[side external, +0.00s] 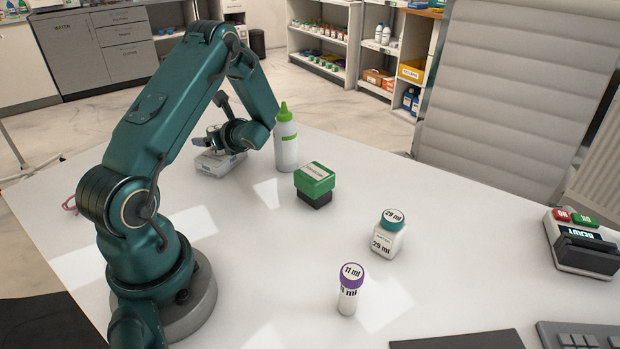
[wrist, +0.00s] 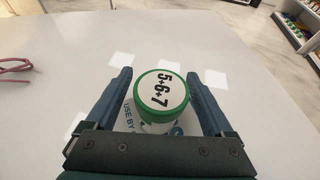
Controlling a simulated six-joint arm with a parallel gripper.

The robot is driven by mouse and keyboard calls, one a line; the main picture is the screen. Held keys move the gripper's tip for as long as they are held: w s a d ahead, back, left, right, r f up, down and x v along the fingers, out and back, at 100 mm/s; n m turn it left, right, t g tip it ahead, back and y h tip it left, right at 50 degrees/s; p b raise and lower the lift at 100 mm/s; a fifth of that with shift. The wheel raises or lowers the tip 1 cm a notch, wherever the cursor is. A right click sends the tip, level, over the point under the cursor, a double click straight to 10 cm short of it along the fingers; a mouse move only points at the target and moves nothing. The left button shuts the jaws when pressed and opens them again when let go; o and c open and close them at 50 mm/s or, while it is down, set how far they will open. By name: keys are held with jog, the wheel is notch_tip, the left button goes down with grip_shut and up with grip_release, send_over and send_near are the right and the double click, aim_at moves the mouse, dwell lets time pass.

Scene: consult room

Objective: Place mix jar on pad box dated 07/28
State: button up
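In the wrist view a round jar with a white lid, green rim and "5+6+7" label (wrist: 160,90) sits between the two fingers of my gripper (wrist: 160,85). The fingers flank the lid very closely; whether they touch it I cannot tell. Beneath the jar is a white surface printed "USE BY" (wrist: 128,118), its date hidden. In the side view my gripper (side external: 218,141) is low over a white box (side external: 217,164) at the back left of the table. The box's printing is too small to read there.
A white bottle with green cap (side external: 286,145) stands close right of my gripper. A green-topped block (side external: 315,183), a teal-lidded jar (side external: 388,240) and a purple-capped "11 ml" vial (side external: 348,292) stand nearer. Pink-framed glasses (wrist: 14,68) lie left. A card terminal (side external: 582,243) is at right.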

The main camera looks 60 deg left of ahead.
jog(key=shift+r, duration=0.1)
jog(key=shift+d+r, duration=0.15)
jog(key=s+d+r+n+t+h, duration=0.1)
jog(key=d+r+n+t+h, duration=0.1)
jog(key=d, duration=1)
jog(key=s+d+r+n+t+h, duration=0.1)
jog(key=d+r+n+t+h, duration=0.2)
jog(key=d, duration=1)
jog(key=s+d+r+n+t+h, duration=0.2)
jog(key=d+r+n+h, duration=0.4)
jog(key=d+n, duration=0.5)
jog(key=shift+d+r+t+h, duration=0.2)
jog(key=shift+d+t+h, duration=0.1)
jog(key=shift+d+h, duration=0.65)
